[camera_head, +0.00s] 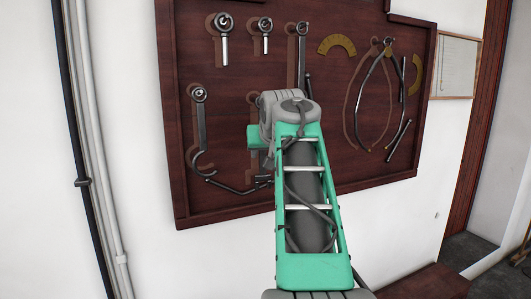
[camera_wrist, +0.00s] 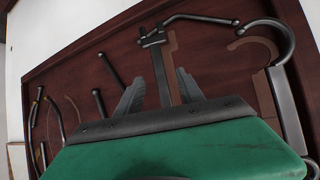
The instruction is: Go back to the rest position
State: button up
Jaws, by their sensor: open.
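My gripper (camera_wrist: 160,88) shows in the wrist view with its two grey fingers apart. A dark tool with a crosspiece (camera_wrist: 153,38) on the board lies in line with the gap between them. I cannot tell whether the fingers touch it. In the head view my green arm reaches up to the dark wooden tool board (camera_head: 235,90), and its wrist hides the fingers and part of the board.
Hanging on the board are a hooked tool (camera_head: 198,125), two short ring-ended tools (camera_head: 224,40) (camera_head: 266,38), a large caliper (camera_head: 365,95) and a brass protractor (camera_head: 337,44). Pipes (camera_head: 90,150) run up the left wall. A framed sheet (camera_head: 455,66) hangs at right.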

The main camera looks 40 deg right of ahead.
jog(key=v, duration=0.7)
jog(key=s+f+m+g+y, duration=0.1)
jog(key=s+f+g, duration=0.15)
jog(key=f, duration=1.05)
jog(key=s+f+g+y, duration=0.1)
jog(key=s+f+g, duration=0.15)
jog(key=f, duration=1.05)
jog(key=s+a+f+n+g+y, duration=0.1)
jog(key=s+a+f, duration=0.3)
jog(key=a+f, duration=0.5)
jog(key=s+a+f+n+g+y, duration=0.1)
jog(key=s+a+f+n+y, duration=0.1)
jog(key=s+a+f, duration=0.6)
jog(key=w+a+r+n, duration=0.1)
jog(key=w+a+n, duration=0.1)
jog(key=a, duration=0.5)
jog(key=w+a+r+n+t, duration=0.1)
jog(key=w+a+r+n, duration=0.1)
jog(key=a, duration=0.5)
jog(key=shift+a+y+b, duration=0.25)
jog(key=shift+y+b, duration=0.05)
jog(key=shift+y, duration=0.1)
